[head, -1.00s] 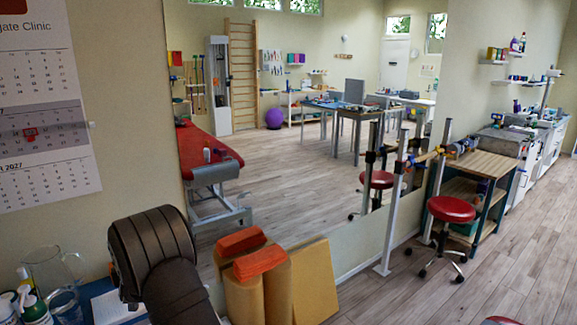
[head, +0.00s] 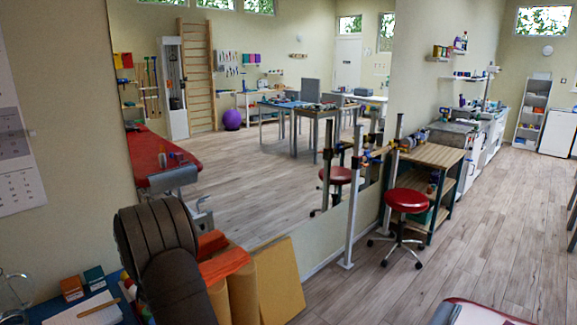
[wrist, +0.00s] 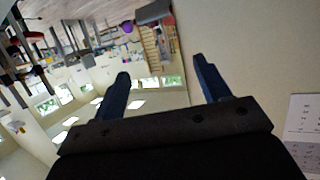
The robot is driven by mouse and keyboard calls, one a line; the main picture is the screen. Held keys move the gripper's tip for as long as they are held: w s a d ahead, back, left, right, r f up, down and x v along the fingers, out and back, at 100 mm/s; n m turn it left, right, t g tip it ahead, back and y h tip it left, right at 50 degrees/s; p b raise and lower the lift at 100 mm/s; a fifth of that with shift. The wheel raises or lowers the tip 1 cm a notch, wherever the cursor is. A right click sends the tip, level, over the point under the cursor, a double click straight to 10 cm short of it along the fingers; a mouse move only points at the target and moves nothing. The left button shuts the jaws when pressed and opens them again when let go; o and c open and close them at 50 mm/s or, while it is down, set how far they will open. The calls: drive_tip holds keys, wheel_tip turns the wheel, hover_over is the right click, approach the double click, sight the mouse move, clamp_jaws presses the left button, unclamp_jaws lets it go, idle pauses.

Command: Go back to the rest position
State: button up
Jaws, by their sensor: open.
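My gripper (wrist: 160,88) shows in the wrist view with its two dark blue fingers spread wide apart and nothing between them. The wrist view is tipped over, with the floor at the top and the windows low in the picture. In the head view a dark, rounded link of my own arm stands at the lower left, in front of the foam blocks. My fingers do not show in the head view.
Orange foam blocks (head: 225,266) and a tan foam board (head: 278,282) stand close beside my arm. A wall calendar (head: 15,150) hangs at the left. A red stool (head: 406,200) and a wooden-topped trolley (head: 432,157) stand mid-right. The wooden floor (head: 480,240) at right is clear.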

drive_tip(key=w+d+f+m+h, duration=0.1)
drive_tip(key=d+m+h, duration=0.1)
drive_tip(key=d, duration=1.2)
drive_tip(key=w+d+f+m+h, duration=0.1)
drive_tip(key=w+d+m+h, duration=0.1)
drive_tip(key=d, duration=1.2)
drive_tip(key=w+d+f+m+t+h, duration=0.1)
drive_tip(key=d+m+h, duration=0.3)
drive_tip(key=d, duration=1.1)
drive_tip(key=shift+w+h, duration=0.15)
drive_tip(key=shift+h, duration=0.85)
